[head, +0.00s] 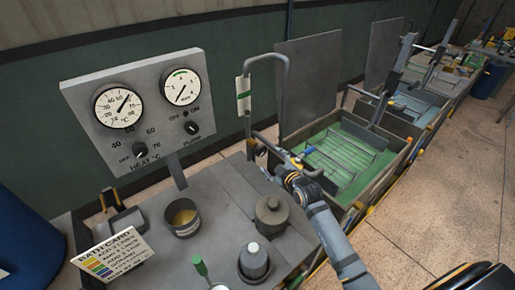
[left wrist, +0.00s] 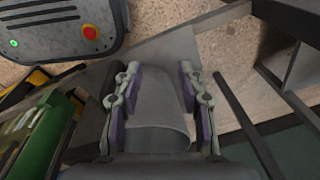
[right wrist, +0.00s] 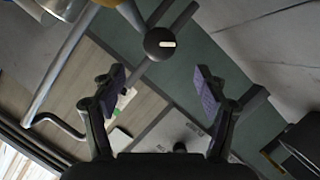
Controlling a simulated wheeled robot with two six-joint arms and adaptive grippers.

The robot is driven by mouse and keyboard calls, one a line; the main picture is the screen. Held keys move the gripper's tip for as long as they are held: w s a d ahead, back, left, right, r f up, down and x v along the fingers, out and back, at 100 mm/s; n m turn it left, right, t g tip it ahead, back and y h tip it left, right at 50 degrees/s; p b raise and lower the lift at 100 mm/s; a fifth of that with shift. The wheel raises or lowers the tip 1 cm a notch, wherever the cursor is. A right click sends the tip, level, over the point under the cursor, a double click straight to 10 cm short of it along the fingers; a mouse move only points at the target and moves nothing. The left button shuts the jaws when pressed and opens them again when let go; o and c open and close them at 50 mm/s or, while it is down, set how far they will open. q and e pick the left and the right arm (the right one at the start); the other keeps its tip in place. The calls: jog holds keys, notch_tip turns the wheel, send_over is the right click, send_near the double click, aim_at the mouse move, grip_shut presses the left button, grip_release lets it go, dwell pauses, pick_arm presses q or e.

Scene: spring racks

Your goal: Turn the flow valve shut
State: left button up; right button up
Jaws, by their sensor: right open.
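The flow valve appears to be the dark round knob with a white mark (right wrist: 160,43), on a pipe ahead of my right gripper (right wrist: 162,88). My right gripper is open, its two padded fingers apart with the knob beyond and between them, not clasped. In the head view my right arm reaches in from the lower right, and its gripper is by the foot of the bent grey pipe (head: 287,88), partly hiding the valve there. My left gripper (left wrist: 162,92) shows only in the left wrist view, its fingers apart; a grey shape lies between them, and I cannot tell what it is.
A yellow-filled pot (head: 183,217), a lidded pot (head: 271,216), a grey bottle (head: 254,262) and a bath card (head: 113,252) are in front. A green tank (head: 345,160) stands right of the valve.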

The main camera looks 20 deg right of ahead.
aim_at(263, 150)
jog(key=b+x, duration=0.1)
jog(key=x, duration=0.9)
jog(key=shift+w+a, duration=0.1)
jog(key=shift+w, duration=0.1)
pick_arm(q)
jog(key=shift+s+d+f, duration=0.25)
jog(key=shift+s+f, duration=0.05)
jog(key=shift+f, duration=0.2)
pick_arm(e)
jog(key=c, duration=1.1)
jog(key=m+p, duration=0.1)
jog(key=p, duration=0.3)
jog(key=shift+r+g+y+p, duration=0.3)
jog(key=shift+r+g+y, duration=0.05)
jog(key=shift+g+y, duration=0.05)
jog(key=shift+f+m+p, duration=0.25)
jog(key=shift+m+p, duration=0.15)
pick_arm(q)
notch_tip(263, 150, up, 5)
jog(key=shift+s+r, duration=0.1)
pick_arm(e)
jog(key=shift+f, duration=0.15)
